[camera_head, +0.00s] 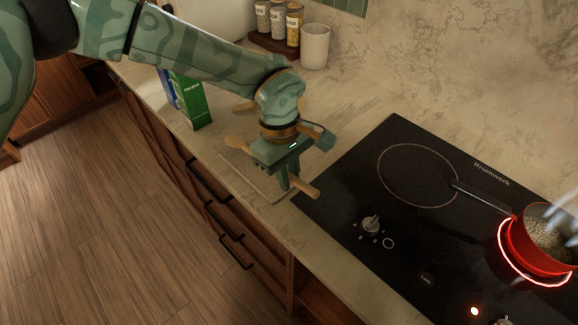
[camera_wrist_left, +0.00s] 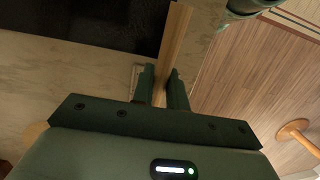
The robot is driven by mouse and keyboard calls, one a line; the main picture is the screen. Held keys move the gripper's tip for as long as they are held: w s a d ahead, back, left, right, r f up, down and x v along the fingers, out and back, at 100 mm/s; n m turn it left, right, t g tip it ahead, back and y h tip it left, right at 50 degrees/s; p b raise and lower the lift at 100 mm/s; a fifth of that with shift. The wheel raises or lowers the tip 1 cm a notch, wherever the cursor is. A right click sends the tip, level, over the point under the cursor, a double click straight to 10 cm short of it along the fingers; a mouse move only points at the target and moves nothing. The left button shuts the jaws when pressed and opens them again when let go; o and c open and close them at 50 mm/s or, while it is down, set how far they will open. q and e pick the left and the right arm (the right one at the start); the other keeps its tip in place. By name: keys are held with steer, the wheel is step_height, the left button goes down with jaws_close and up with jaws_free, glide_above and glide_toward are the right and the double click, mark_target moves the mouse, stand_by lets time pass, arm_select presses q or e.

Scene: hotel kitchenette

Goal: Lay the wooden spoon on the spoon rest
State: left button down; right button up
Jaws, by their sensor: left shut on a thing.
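My left gripper (camera_head: 289,184) is low over the counter beside the cooktop's left edge. It is shut on the wooden spoon, whose handle (camera_head: 306,190) sticks out to the lower right of the fingers. A rounded wooden end (camera_head: 237,143) shows to the upper left of the gripper. In the left wrist view the spoon's handle (camera_wrist_left: 175,38) runs up from between the fingers (camera_wrist_left: 162,80). The spoon rest (camera_head: 262,187) looks like a pale, flat piece on the counter below and left of the gripper, partly hidden. I cannot tell whether the spoon touches it. My right gripper is not in view.
A black cooktop (camera_head: 405,235) fills the right side. A red pot (camera_head: 538,250) stands there on a glowing ring. Green (camera_head: 191,101) and blue (camera_head: 167,88) boxes stand at the counter's left. A white cup (camera_head: 315,46) and several jars (camera_head: 278,22) stand behind.

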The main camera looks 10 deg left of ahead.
arm_select(q)
steer(key=shift+f, duration=0.5)
steer(key=c, duration=1.3)
jaws_free()
steer(key=r, duration=0.5)
steer(key=w+a+r+p, duration=0.1)
steer(key=r, duration=0.4)
steer(key=a+r+p, duration=0.1)
steer(key=r, duration=0.5)
steer(key=shift+w, duration=0.3)
